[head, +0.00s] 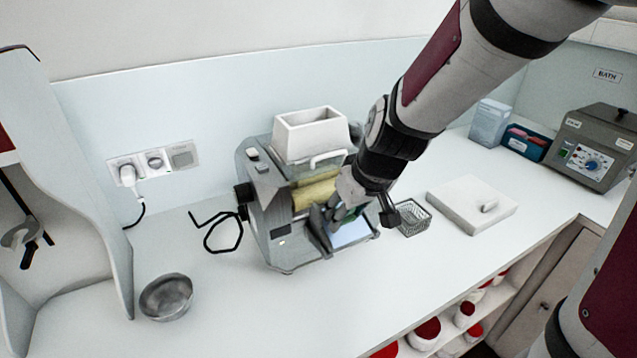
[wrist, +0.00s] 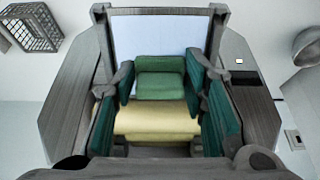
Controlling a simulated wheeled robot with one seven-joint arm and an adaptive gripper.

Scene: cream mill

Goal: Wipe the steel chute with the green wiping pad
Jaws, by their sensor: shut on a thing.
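The grey mill (head: 268,205) stands on the bench against the wall. Its steel chute (head: 352,234) is a pale sloping plate at the front; in the wrist view the chute (wrist: 160,32) lies beyond the fingers, between grey side walls. My gripper (head: 338,217) reaches into the mill's front. In the wrist view my gripper (wrist: 161,80) is shut on the green wiping pad (wrist: 160,84), which sits between the teal-lined fingers. The pad is over the chute's end beside the cream roller (wrist: 156,122). Whether it touches the chute I cannot tell. My arm hides part of the mill in the head view.
A white hopper (head: 310,135) tops the mill. A wire basket (head: 412,217) stands close to the right, then a white slab (head: 471,203). A steel bowl (head: 166,297) and black cable (head: 223,233) are left. The bench front is clear.

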